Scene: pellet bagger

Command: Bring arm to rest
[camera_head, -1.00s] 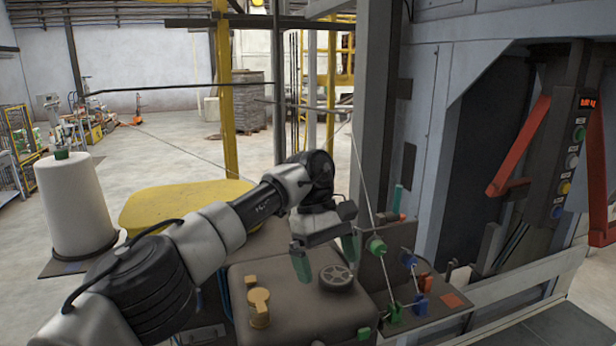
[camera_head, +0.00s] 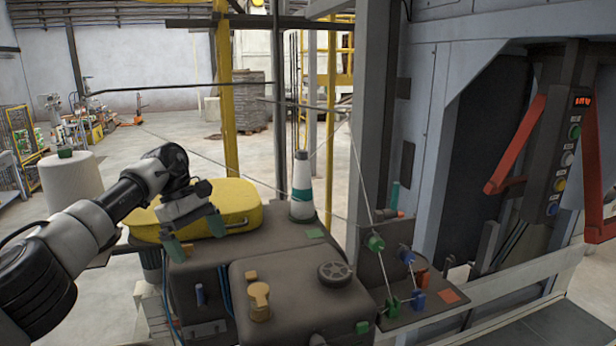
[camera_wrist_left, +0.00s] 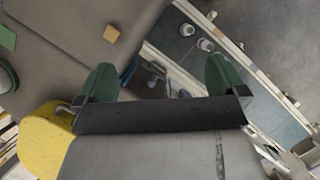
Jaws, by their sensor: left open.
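My left gripper (camera_head: 196,234) is in the head view, its arm coming in from the left. Its two green fingertips are apart, with nothing between them. It hangs in front of the yellow case (camera_head: 236,205) and over the left edge of the dark machine housing (camera_head: 245,252). In the left wrist view the green fingers (camera_wrist_left: 161,80) are spread wide and empty, with the housing's edge and the floor area below. My right gripper is in neither view.
A white cone-shaped bottle with a green band (camera_head: 302,188) stands at the housing's back. A black knob (camera_head: 335,275) and a yellow cap (camera_head: 259,300) rise from the front housing. Threaded green guides (camera_head: 376,243) and a grey post (camera_head: 372,110) stand to the right. A white roll (camera_head: 70,183) stands left.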

